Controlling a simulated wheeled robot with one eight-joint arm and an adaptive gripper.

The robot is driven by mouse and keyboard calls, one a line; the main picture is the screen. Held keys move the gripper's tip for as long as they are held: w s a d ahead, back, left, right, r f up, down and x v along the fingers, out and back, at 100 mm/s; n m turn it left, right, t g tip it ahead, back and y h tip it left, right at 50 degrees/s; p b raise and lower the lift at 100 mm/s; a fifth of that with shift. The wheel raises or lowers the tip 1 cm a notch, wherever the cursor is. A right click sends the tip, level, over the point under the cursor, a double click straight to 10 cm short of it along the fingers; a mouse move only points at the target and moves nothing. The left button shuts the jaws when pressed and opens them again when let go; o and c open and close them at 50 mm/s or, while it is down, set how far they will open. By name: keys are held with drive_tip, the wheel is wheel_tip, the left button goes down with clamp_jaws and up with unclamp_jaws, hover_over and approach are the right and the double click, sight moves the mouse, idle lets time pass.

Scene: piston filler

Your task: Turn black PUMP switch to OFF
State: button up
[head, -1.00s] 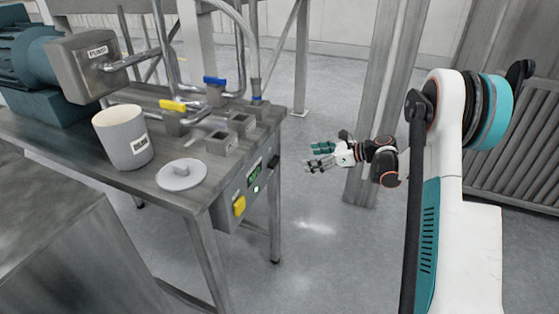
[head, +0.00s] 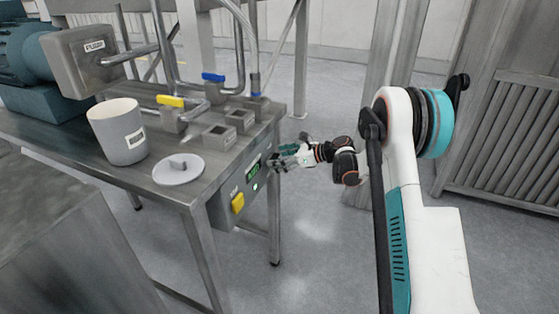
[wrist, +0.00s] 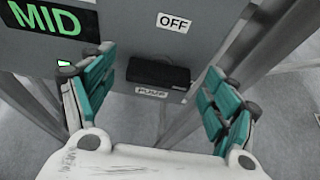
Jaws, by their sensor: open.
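The black PUMP switch (wrist: 158,74) shows in the wrist view on a grey control panel (wrist: 115,45). An OFF label (wrist: 173,22) is above it and a PUMP label (wrist: 151,92) is just below it. My gripper (wrist: 150,85) is open, with one finger on each side of the switch in the picture; I cannot tell whether it touches the panel. In the head view my gripper (head: 277,162) is at the panel's right end, and the switch is hidden there.
A green MID display (wrist: 45,18) is left of the switch. The panel also has a yellow switch (head: 238,203). The steel table (head: 80,155) above holds a white container (head: 120,140), a round lid (head: 178,170) and valves with yellow (head: 170,101) and blue (head: 213,78) handles. Open floor lies to the right.

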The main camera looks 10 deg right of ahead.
drive_tip(key=shift+c, duration=0.2)
drive_tip(key=c, duration=1)
drive_tip(key=n+t+b, duration=0.1)
drive_tip(key=n+t, duration=0.1)
drive_tip(key=n, duration=0.2)
drive_tip(key=f+n+t+h+b, duration=0.1)
drive_tip(key=n+t+b, duration=0.1)
drive_tip(key=n, duration=0.2)
drive_tip(key=s+a+n+t+b, duration=0.1)
drive_tip(key=n+t+b, duration=0.1)
drive_tip(key=n, duration=0.3)
drive_tip(key=shift+s+f+t+h, duration=0.1)
drive_tip(key=shift+f+t+h, duration=0.15)
drive_tip(key=shift+t, duration=0.25)
drive_tip(key=shift+n, duration=0.4)
